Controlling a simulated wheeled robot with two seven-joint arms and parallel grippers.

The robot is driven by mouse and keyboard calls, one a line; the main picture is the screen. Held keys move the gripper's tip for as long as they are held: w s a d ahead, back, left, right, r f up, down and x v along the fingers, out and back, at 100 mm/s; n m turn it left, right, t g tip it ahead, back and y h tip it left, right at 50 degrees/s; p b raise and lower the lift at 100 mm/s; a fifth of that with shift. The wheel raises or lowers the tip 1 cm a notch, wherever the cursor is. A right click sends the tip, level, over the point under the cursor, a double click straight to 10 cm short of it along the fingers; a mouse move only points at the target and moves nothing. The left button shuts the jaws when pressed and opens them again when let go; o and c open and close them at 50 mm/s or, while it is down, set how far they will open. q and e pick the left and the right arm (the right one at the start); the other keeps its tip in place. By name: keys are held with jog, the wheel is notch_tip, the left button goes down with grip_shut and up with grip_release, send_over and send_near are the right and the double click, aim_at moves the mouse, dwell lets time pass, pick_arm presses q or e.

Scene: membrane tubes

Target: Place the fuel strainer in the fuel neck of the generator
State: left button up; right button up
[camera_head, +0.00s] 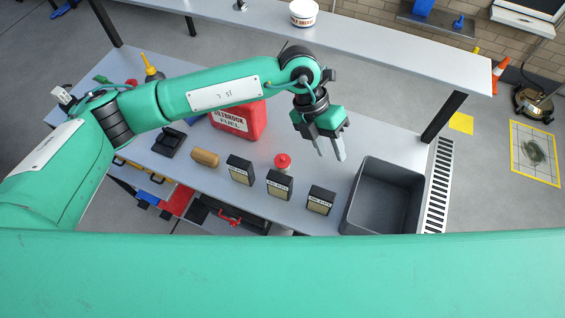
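My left gripper (331,156) hangs over the right part of the grey workbench (330,180). A red fuel can (240,120) stands further left, partly behind my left forearm. I cannot make out a fuel strainer or a generator's fuel neck for certain. My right gripper is not in view.
Several small dark boxes (279,185) line the bench's front. A brown rounded object (205,157) lies left of them. A grey open bin (384,196) stands at the right end. A raised shelf (390,56) with a white tub (303,12) runs behind. My green body covers the bottom.

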pick_arm(q)
jog(key=w+a+t+y, duration=0.3)
jog(key=w+a+y, duration=0.2)
jog(key=w+a, duration=0.3)
jog(key=p, duration=0.3)
send_over(283, 158)
jog(key=shift+n, duration=0.4)
jog(key=f, duration=0.9)
jog(key=shift+d, duration=0.25)
jog(key=shift+w+f+p, duration=0.1)
jog(key=shift+f+p, duration=0.45)
jog(key=f, duration=0.1)
jog(key=f+p, duration=0.2)
jog(key=shift+w+a+f, duration=0.1)
jog(key=shift+a, duration=0.15)
jog(key=shift+f, duration=0.6)
grip_shut()
